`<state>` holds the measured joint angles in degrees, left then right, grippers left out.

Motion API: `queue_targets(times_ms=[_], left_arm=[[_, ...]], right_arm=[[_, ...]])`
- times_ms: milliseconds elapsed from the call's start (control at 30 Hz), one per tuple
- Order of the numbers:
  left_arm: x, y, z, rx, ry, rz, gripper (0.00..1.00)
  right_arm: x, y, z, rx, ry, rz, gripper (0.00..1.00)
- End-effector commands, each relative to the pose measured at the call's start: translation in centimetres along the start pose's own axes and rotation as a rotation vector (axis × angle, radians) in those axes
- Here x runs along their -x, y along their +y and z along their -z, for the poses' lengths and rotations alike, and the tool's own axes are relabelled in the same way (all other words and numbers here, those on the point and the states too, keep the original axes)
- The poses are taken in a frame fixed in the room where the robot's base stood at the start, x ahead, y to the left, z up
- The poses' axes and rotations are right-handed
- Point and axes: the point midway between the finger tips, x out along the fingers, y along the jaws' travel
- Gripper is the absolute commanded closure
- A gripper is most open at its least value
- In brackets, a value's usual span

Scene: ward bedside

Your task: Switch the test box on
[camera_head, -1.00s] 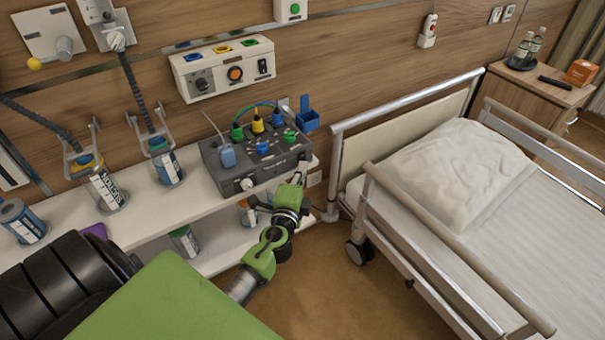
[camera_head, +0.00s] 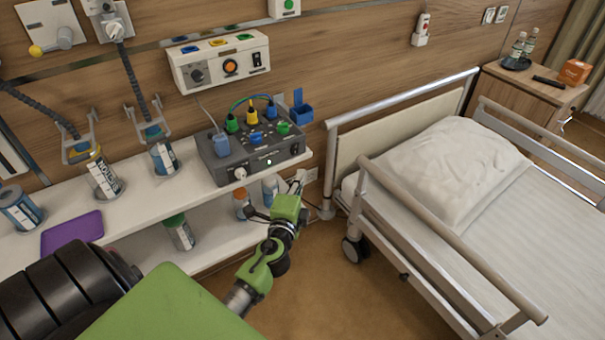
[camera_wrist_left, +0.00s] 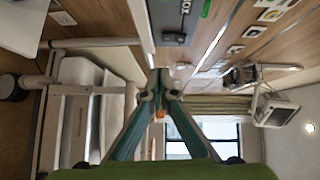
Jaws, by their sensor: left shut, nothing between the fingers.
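The dark grey test box (camera_head: 222,166) stands on the white shelf, with coloured plugs on top and a white knob at its front left. A dark switch (camera_head: 295,149) is at the right end of the front. My left gripper (camera_head: 298,184) is shut and empty, below and in front of the box's right end, apart from it. In the left wrist view the closed fingertips (camera_wrist_left: 160,78) point toward the box's grey edge (camera_wrist_left: 172,38). My right gripper is not in view.
The white shelf (camera_head: 140,211) holds several bottles and a purple item (camera_head: 72,233). A wall panel (camera_head: 222,62) hangs above the box. The bed rail (camera_head: 430,240) stands close to the right of my left arm. Brown floor is free between shelf and bed.

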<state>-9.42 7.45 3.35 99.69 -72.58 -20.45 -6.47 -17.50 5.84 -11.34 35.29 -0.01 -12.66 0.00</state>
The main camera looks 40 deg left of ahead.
Motion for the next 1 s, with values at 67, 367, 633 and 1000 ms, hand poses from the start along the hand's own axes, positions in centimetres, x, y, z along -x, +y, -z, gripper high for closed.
queue_targets(times_ms=[67,367,633,1000], left_arm=[[1.4,0.5,0.0,0.001,0.0,-0.003,1.0],[5.8,1.1,0.0,0.0,0.0,-0.002,1.0],[6.8,1.0,0.0,0.0,0.0,-0.001,1.0],[6.8,0.9,0.0,0.0,0.0,-0.001,1.0]], right_arm=[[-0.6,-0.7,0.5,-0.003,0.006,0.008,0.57],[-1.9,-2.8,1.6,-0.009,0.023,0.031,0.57],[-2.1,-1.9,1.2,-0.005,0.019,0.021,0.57],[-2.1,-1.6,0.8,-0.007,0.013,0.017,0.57]])
